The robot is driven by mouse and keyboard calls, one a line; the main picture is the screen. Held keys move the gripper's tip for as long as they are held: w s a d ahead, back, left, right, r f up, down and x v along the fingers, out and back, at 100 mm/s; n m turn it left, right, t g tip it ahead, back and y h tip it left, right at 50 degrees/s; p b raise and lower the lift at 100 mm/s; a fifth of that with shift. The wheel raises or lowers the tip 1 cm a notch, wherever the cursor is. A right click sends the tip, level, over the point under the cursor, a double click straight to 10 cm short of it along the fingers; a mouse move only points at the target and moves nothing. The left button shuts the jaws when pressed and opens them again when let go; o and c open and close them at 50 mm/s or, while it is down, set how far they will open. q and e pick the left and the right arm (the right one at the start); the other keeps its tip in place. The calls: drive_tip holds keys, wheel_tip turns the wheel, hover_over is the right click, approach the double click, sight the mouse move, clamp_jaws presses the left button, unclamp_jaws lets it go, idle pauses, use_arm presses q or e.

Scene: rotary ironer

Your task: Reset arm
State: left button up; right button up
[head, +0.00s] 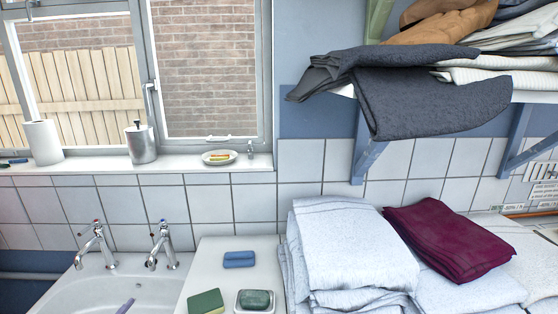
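Neither of my grippers nor my arms shows in the head view, so their state is hidden. No ironer is clearly recognisable in this view. Folded white towels (350,250) are stacked at the lower middle. A folded maroon cloth (445,238) lies on the pale folded linen to their right.
A sink (85,292) with two taps (163,247) is at lower left. Beside it, a white counter (210,262) holds a blue cloth (239,259), a green sponge (206,302) and a soap dish (254,301). A shelf at upper right carries grey cloth (430,100) overhanging its edge.

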use_arm(q)
drive_tip(key=s+d+f+n+g+h, duration=0.2)
drive_tip(key=s+d+f+g, duration=0.15)
drive_tip(key=s+f, duration=0.4)
drive_tip(key=s+d+f+n+g+h, duration=0.1)
drive_tip(key=s+d+f+n+g, duration=0.15)
drive_tip(key=s+f+g, duration=0.45)
drive_tip(key=s+f+m, duration=0.1)
drive_tip(key=s+f, duration=0.2)
drive_tip(key=f, duration=2)
drive_tip(key=s+a+f, duration=0.3)
drive_tip(key=s+f, duration=1)
drive_tip(key=s, duration=0.3)
drive_tip(key=shift+g, duration=0.35)
